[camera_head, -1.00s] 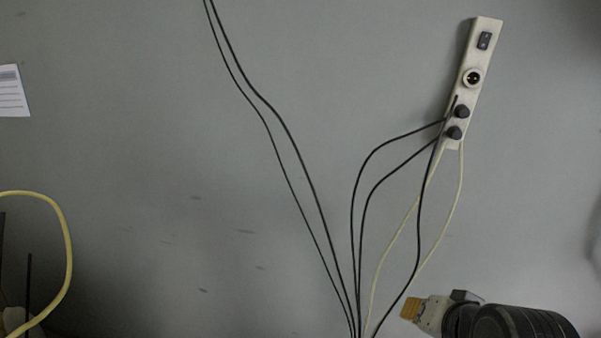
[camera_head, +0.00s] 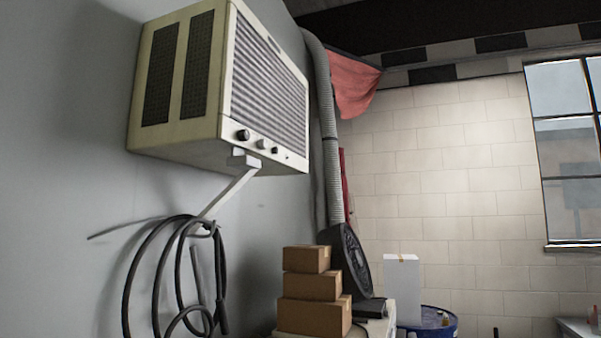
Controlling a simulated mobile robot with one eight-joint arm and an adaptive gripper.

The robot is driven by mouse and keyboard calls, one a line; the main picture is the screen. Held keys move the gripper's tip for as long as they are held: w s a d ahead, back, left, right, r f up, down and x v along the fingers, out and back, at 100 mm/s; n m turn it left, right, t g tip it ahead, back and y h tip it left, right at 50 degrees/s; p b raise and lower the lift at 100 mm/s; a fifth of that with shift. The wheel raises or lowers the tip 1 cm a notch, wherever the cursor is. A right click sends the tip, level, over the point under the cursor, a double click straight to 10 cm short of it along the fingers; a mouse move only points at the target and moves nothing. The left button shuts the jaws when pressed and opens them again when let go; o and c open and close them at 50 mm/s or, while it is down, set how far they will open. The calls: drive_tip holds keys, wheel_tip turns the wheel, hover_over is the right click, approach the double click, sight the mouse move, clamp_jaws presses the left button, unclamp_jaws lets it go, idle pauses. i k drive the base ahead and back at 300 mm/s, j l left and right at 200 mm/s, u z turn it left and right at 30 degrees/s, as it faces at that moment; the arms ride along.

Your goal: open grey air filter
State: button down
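No thing in view is clearly the grey air filter. A beige box-shaped air unit (camera_head: 185,130) is mounted high on the grey wall at the left, with a grey slatted front grille (camera_head: 268,85), dark side vents and several knobs under the grille. I cannot tell whether this grille is the filter, and I see no open panel on the unit. A ribbed grey duct (camera_head: 331,135) runs down the wall behind it to a black round-faced device (camera_head: 345,258). My gripper is not in this view.
A coiled black hose (camera_head: 183,275) hangs on the wall below the unit's bracket (camera_head: 230,192). Stacked cardboard boxes (camera_head: 313,317), a white box (camera_head: 402,285) and a blue drum (camera_head: 436,322) stand low in the middle. A window (camera_head: 568,150) is at the right.

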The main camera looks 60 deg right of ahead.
sight(238, 160)
drive_tip(key=z, duration=1.35)
